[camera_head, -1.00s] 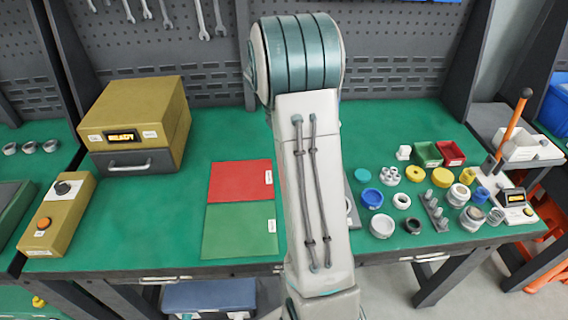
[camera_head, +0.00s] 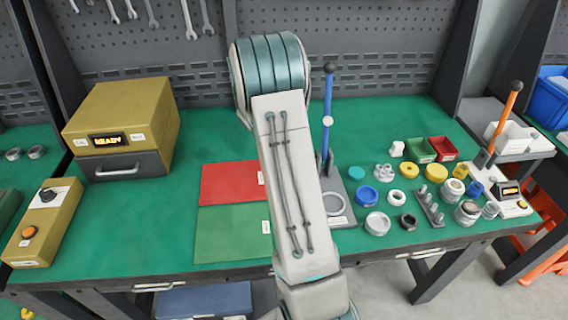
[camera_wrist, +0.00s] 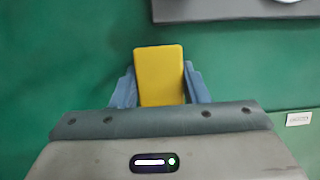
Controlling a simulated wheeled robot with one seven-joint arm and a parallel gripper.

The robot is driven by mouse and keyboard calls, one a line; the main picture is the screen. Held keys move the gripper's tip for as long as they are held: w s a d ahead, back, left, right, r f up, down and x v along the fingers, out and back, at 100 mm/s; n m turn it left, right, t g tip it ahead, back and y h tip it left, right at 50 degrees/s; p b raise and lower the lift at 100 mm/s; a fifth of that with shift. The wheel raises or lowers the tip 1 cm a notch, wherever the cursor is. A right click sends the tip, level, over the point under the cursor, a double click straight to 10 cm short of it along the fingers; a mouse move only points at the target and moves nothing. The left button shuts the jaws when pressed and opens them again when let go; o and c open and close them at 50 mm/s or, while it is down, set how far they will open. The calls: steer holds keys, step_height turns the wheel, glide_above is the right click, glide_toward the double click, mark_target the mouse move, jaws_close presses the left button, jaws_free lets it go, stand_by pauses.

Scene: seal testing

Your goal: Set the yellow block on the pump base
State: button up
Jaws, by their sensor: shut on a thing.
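The yellow block (camera_wrist: 159,72) is held upright in the picture between the blue fingers of my gripper (camera_wrist: 160,88) in the wrist view, over green surface. Its height above the green is hard to tell. In the head view my arm hides the gripper and the block. A grey plate with a white ring and a tall blue lever (camera_head: 327,115), which looks like the pump base (camera_head: 340,222), stands right of my arm, partly hidden by it. A grey plate edge (camera_wrist: 215,12) with a pale round part shows at the top of the wrist view, apart from the block.
Red (camera_head: 228,182) and green (camera_head: 228,228) mats lie left of my arm. A yellow box (camera_head: 122,125) stands at the back left. Several rings and caps, small bins (camera_head: 420,149) and an orange-handled device (camera_head: 505,120) crowd the right side.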

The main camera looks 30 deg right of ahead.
steer(key=shift+r, duration=0.1)
steer(key=shift+f, duration=0.2)
steer(key=o, duration=1.1)
steer(key=shift+r, duration=0.1)
